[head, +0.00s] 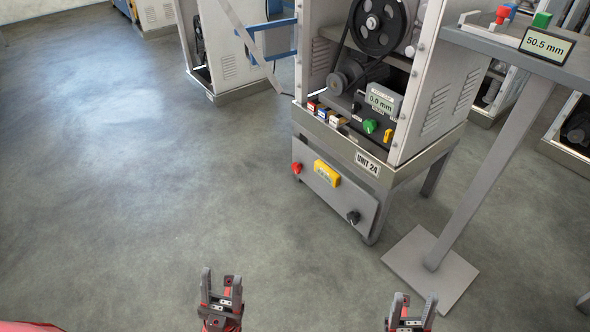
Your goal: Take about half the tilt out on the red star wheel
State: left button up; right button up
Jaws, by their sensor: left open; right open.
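A small red knob (297,168) sits at the left end of the lower front panel of the machine marked UNIT 24. It is too small to tell whether it is star-shaped or tilted. A second red part (501,13) stands on a grey stand's top at the upper right; its exact shape is also unclear. My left gripper (221,278) is open and empty over the floor at the bottom of the head view. My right gripper (414,298) is open and empty at the bottom, to its right. Both are well apart from the machine's controls.
The lower panel also has a yellow part (326,173) and a black knob (353,216). The left floor is clear.

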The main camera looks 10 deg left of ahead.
aim_at(296, 167)
jog(key=i+j, duration=0.15)
jog(key=j, duration=0.25)
jog(key=i+j, duration=0.1)
jog(key=j, duration=0.25)
jog(key=i+j, duration=0.15)
jog(key=j, duration=0.25)
jog(key=i+j+u, duration=0.1)
jog(key=j, duration=0.3)
jog(key=i+j, duration=0.15)
jog(key=j, duration=0.2)
